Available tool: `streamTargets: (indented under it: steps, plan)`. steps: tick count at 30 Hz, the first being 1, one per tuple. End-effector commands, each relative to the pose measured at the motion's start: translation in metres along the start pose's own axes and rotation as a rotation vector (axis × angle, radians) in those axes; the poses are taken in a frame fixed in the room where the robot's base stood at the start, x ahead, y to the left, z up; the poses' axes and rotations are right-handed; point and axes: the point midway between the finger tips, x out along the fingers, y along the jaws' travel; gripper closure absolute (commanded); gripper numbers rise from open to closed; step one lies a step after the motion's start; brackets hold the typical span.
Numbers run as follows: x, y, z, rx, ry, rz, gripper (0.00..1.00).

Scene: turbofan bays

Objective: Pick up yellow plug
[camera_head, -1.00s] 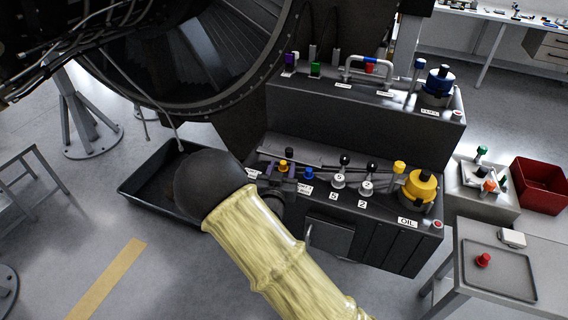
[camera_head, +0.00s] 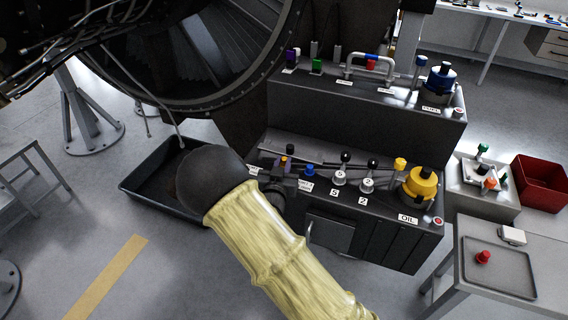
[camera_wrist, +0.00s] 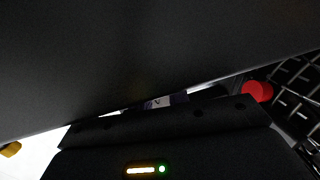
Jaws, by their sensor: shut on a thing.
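The yellow plug (camera_head: 284,161) shows as a small yellow-orange piece at the left end of the lower bench, in the head view. My gripper (camera_head: 283,171) is at it, low over the bench top, with its dark fingers closed around it. The fingers and wrist hide much of the plug. In the wrist view the plug cannot be made out; a large dark surface fills most of the picture.
A blue plug (camera_head: 309,170) stands close to the right of my gripper. Two black-knobbed levers (camera_head: 341,173), a yellow-topped post (camera_head: 400,164) and a yellow oil cap (camera_head: 420,183) stand further right. The raised rear step (camera_head: 360,124) rises behind. A black tray (camera_head: 150,200) lies left.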

Motion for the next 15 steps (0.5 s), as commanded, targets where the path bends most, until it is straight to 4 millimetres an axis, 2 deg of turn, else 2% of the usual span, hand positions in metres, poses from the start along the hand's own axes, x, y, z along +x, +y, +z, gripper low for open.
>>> streamTargets:
  steps: [8, 15]
  plan:
    - [0.0, 0.0, -0.002, 0.0, -0.001, 0.0, 1.0]
    - [-0.002, -0.001, -0.026, 0.004, 0.002, -0.002, 1.0]
